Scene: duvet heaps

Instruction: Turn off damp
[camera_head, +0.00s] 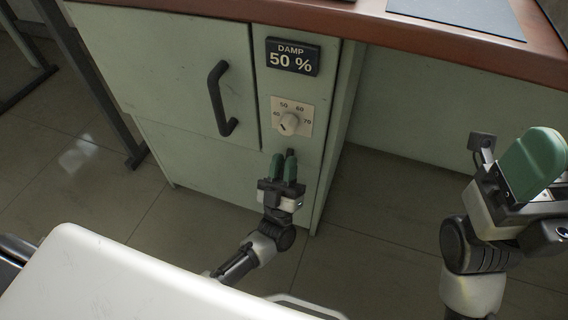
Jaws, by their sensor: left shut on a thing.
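The damp unit's display (291,58) reads "DAMP 50 %" on the pale green cabinet front. Below it a round white dial (289,123) sits on a cream plate marked 40, 50, 60 and 70. A small dark switch (290,152) pokes out below the dial plate, mostly hidden by my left gripper. My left gripper (283,160) has its green fingers close together, shut on this dark switch. My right gripper (530,165) is at the right, away from the cabinet, with one large green finger showing; its opening is hidden.
A cabinet door (175,65) with a black handle (219,100) is left of the controls. A brown desktop (380,30) overhangs above. Tiled floor (385,230) is free below right, and a dark metal leg (95,85) stands at left.

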